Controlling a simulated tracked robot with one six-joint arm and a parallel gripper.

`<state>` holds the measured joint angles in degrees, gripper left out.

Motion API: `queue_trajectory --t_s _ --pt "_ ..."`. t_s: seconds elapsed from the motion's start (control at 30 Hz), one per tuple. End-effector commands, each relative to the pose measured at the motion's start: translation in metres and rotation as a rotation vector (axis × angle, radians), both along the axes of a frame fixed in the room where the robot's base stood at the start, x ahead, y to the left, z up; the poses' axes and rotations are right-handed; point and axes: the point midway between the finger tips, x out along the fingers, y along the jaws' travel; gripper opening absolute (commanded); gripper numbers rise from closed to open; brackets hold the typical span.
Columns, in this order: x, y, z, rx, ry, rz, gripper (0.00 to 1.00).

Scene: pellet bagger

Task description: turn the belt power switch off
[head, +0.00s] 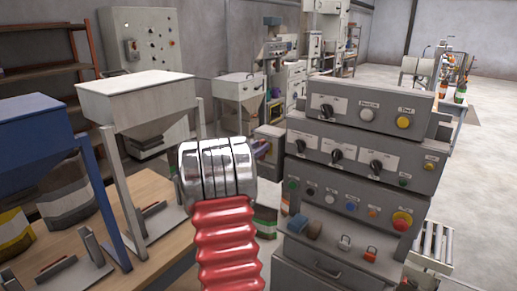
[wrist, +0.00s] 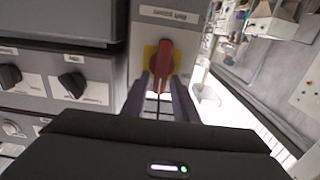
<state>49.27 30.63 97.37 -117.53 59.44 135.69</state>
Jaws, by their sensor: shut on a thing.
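A red rotary handle (wrist: 164,60) on a yellow plate (wrist: 150,53) is fixed to a grey panel in the wrist view, under a white label (wrist: 172,14) whose text shows upside down. The handle's long side runs roughly up and down in that view. My gripper (wrist: 162,84) is shut on the red handle, one dark finger on each side of its lower part. Neither handle nor gripper shows in the head view, where my own red and silver arm fills the middle.
Black knobs (wrist: 71,85) sit on a grey panel left of the handle. In the head view, a stacked grey control console (head: 350,154) with knobs and buttons stands right of my arm. Hoppers (head: 135,95) and a wooden bench (head: 155,186) are on the left; open floor lies behind right.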

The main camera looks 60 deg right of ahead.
Motion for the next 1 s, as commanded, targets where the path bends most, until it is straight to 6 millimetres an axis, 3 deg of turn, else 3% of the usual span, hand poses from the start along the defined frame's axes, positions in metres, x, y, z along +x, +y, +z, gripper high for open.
queue_trajectory --t_s 0.53,1.0 --pt "0.0023 -0.0001 -0.0014 0.015 0.082 0.002 0.04" --pt "0.0100 -0.0010 -0.0038 0.072 0.436 0.003 0.04"
